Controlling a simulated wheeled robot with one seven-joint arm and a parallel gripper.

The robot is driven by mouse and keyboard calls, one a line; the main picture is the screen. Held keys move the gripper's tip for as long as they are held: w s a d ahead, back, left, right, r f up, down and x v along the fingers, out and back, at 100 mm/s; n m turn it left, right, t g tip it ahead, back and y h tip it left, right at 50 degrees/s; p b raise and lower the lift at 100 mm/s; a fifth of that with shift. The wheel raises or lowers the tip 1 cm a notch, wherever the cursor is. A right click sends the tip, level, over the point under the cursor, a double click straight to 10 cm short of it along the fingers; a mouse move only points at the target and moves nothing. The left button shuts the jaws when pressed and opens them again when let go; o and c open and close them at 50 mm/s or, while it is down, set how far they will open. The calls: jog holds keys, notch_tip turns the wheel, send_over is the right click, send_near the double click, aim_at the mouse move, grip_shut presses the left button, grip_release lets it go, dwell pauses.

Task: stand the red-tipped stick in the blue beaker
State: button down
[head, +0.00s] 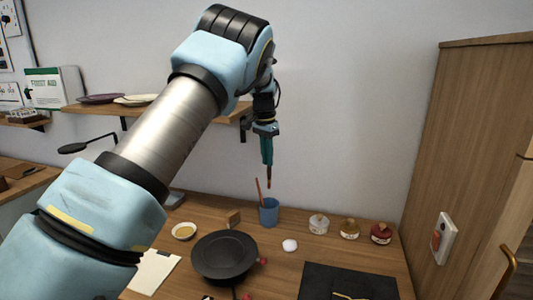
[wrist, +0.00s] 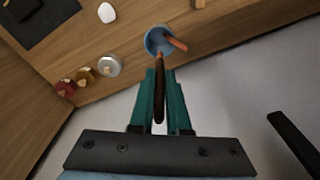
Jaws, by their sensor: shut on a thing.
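My gripper (head: 267,163) is shut on a dark brown stick (wrist: 159,95), which hangs down from the jaws. Its lower part looks reddish brown; in the head view only a short end of the stick (head: 269,180) shows below the fingers. The gripper also shows in the wrist view (wrist: 160,98). The blue beaker (head: 269,215) stands upright on the counter below the held stick, apart from it in the head view. In the wrist view the stick's far end overlaps the beaker (wrist: 149,41). Another orange-brown stick (head: 258,190) leans in the beaker. A red tip cannot be made out clearly.
Several lidded jars, white (head: 319,225), golden (head: 349,230) and red (head: 381,234), stand right of the beaker. A white round thing (head: 290,245), a black pan (head: 224,255), a wooden block (head: 233,217) and a yellow-filled bowl (head: 184,231) lie nearby. A wall shelf (head: 165,112) is behind my arm.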

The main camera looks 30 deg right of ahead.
notch_tip(320, 180, down, 11)
jog(key=b, duration=0.3)
jog(key=shift+r+b, duration=0.15)
jog(key=shift+b, duration=0.2)
dwell(0.4)
jog(key=shift+s, duration=0.1)
jog(key=c, duration=0.8)
grip_release()
jog(key=r+b, duration=0.1)
jog(key=r, duration=0.2)
jog(key=r+b, duration=0.1)
jog(key=r, duration=0.3)
jog(key=r+b, duration=0.1)
jog(key=r, duration=0.2)
jog(key=shift+s+a+r+b, duration=0.1)
jog(key=shift+a+r+b, duration=0.2)
jog(key=shift+a+r, duration=0.1)
jog(key=shift+s, duration=0.1)
